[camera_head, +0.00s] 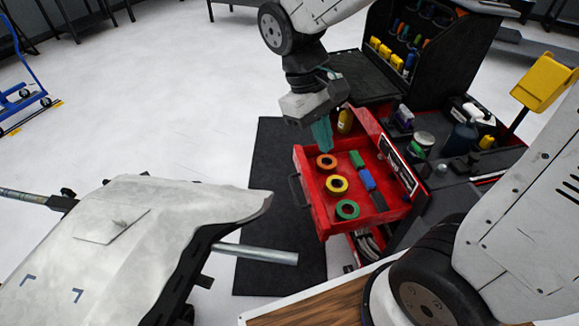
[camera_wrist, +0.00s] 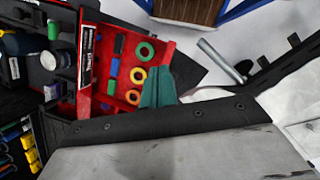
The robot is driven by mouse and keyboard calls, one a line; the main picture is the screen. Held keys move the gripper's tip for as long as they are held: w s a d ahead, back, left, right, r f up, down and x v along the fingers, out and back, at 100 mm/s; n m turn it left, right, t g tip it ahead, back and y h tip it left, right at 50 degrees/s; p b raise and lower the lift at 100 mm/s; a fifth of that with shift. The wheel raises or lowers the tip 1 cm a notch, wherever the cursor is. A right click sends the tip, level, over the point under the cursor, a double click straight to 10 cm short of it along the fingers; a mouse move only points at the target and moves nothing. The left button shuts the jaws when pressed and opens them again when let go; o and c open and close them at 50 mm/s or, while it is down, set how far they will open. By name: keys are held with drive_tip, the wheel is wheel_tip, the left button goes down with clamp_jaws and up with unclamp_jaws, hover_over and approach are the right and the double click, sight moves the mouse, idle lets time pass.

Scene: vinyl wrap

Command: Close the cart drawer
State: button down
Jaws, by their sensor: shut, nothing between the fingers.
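The red cart drawer (camera_head: 316,196) is pulled out from the tool cart (camera_head: 428,178), toward the left in the head view. It holds several tape rolls in orange, yellow and green, plus green and blue blocks. Its dark handle (camera_head: 297,190) is on the left front face. My gripper (camera_head: 322,136) hangs at the drawer's far end, its teal fingers shut and empty, close to the orange roll. In the wrist view my gripper (camera_wrist: 158,88) overlaps the drawer (camera_wrist: 122,92) beside the rolls. I cannot tell whether the fingers touch the drawer.
A pale car panel (camera_head: 130,235) on a stand with a metal bar (camera_head: 256,253) lies left of the drawer. A black mat (camera_head: 262,225) covers the floor between. Bottles and tools crowd the cart top. A wooden board (camera_head: 320,312) is at the bottom. Open floor lies upper left.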

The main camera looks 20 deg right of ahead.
drive_tip(key=w+a+f+n+h, duration=0.2)
drive_tip(key=w+a+f+n, duration=0.15)
drive_tip(key=w+f, duration=0.35)
drive_tip(key=n+t+h, duration=0.2)
drive_tip(key=n+h, duration=0.3)
drive_tip(key=n, duration=0.4)
approach(298, 171)
drive_tip(key=x, duration=0.5)
drive_tip(key=shift+s+d, duration=0.25)
drive_tip(key=shift+s, duration=0.05)
drive_tip(key=shift+r, duration=0.1)
